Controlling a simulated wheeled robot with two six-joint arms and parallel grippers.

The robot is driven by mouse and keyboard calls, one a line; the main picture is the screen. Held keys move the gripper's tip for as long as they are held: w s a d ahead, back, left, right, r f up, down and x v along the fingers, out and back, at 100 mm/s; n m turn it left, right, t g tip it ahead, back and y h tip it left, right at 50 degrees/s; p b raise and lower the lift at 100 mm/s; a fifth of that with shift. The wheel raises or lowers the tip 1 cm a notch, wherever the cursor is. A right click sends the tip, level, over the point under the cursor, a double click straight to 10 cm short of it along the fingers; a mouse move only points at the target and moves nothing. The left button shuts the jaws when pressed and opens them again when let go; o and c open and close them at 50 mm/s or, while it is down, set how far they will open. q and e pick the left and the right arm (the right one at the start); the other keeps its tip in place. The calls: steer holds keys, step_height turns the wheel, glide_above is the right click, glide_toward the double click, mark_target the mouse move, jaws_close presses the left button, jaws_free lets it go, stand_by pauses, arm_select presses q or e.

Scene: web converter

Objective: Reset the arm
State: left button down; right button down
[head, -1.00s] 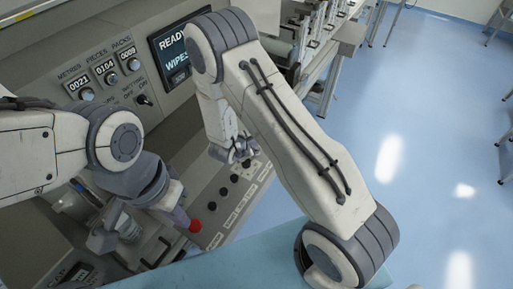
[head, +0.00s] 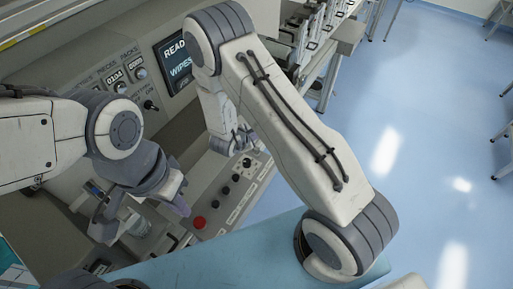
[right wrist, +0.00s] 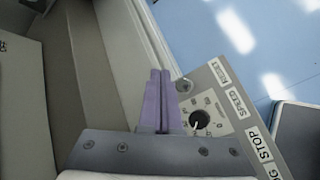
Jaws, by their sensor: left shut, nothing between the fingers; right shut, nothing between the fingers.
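My right gripper shows in the right wrist view (right wrist: 160,76) as two purple fingers lying together, shut and empty. They are over the edge of the control panel (right wrist: 228,82), beside a black dial knob (right wrist: 200,120). In the head view my right arm crosses the middle, and its gripper end is largely hidden behind the forearm.
The sloping panel (head: 225,213) carries a red button (head: 199,222) and several black knobs. A screen (head: 177,60) reads "READY WIPES". Counters and a switch (head: 150,105) sit left of it. A light blue surface (head: 235,262) lies in front.

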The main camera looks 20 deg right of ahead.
stand_by(0.6)
steer(key=s+a+r+m+y, duration=0.1)
steer(key=a+r+m+y, duration=0.45)
steer(key=r+m, duration=0.4)
steer(key=s+d+r+m+g+y, duration=0.1)
steer(key=s+d+r+m+g, duration=0.1)
steer(key=s+r+m, duration=0.35)
steer(key=s+d+r+m+g, duration=0.2)
steer(key=s+r, duration=0.1)
steer(key=s, duration=0.5)
steer(key=s+a+f+n+g+b, duration=0.1)
steer(key=s+a+f+n+b, duration=0.1)
steer(key=s+a+b, duration=0.3)
steer(key=s+a+f+n+g+y+b, duration=0.1)
steer(key=s+a+f+n+b, duration=0.2)
steer(key=s+a+b, duration=0.3)
steer(key=s+a+n, duration=0.1)
steer(key=s+a, duration=0.1)
steer(key=s, duration=0.1)
steer(key=shift+f, duration=0.2)
